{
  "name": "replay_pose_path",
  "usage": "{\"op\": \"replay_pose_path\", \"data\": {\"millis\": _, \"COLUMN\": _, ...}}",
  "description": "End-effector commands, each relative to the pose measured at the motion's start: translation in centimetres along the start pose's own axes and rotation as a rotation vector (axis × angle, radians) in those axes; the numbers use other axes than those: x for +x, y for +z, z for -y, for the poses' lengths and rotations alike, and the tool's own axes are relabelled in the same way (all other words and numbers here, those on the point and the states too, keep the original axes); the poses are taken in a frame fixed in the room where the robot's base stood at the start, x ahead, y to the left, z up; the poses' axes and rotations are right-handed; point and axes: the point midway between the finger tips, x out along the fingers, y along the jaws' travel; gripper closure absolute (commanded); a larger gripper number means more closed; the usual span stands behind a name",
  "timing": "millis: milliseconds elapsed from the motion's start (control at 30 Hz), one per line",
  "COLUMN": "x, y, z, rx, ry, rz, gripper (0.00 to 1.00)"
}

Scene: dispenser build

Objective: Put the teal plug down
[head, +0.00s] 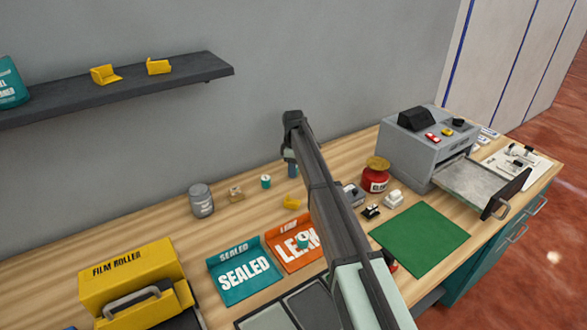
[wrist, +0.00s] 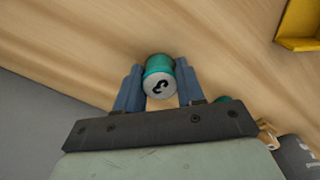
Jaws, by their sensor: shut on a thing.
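The teal plug (wrist: 158,68) is between the two blue fingers of my gripper (wrist: 158,88) in the wrist view. Its pale end with a dark mark faces the camera. My gripper is shut on it over the wooden bench; I cannot tell whether the plug touches the wood. In the head view my gripper (head: 292,168) is near the back of the bench, and the held plug is not clearly visible there. A second small teal piece with a pale top (head: 265,181) stands just left of my gripper; part of a teal piece shows behind it in the wrist view (wrist: 225,99).
A yellow piece (head: 291,203) lies in front of my gripper. Teal SEALED (head: 245,275) and orange LEAK (head: 290,255) mats lie nearer. A red jar (head: 375,178) and grey machine (head: 425,145) stand right.

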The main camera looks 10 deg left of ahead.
Motion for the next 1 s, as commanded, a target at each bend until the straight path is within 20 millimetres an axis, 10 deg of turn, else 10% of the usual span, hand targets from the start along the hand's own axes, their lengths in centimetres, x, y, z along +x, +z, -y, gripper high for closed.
{"op": "replay_pose_path", "data": {"millis": 300, "x": 0.3, "y": 0.0, "z": 0.0, "rx": 0.0, "ry": 0.0, "rz": 0.0, "gripper": 0.94}}
{"op": "replay_pose_path", "data": {"millis": 333, "x": 0.2, "y": 0.0, "z": 0.0, "rx": 0.0, "ry": 0.0, "rz": 0.0, "gripper": 0.59}}
{"op": "replay_pose_path", "data": {"millis": 567, "x": 0.2, "y": 0.0, "z": 0.0, "rx": 0.0, "ry": 0.0, "rz": 0.0, "gripper": 0.37}}
{"op": "replay_pose_path", "data": {"millis": 1000, "x": -1.1, "y": 0.0, "z": -0.1, "rx": 0.0, "ry": 0.002, "rz": -0.001, "gripper": 0.36}}
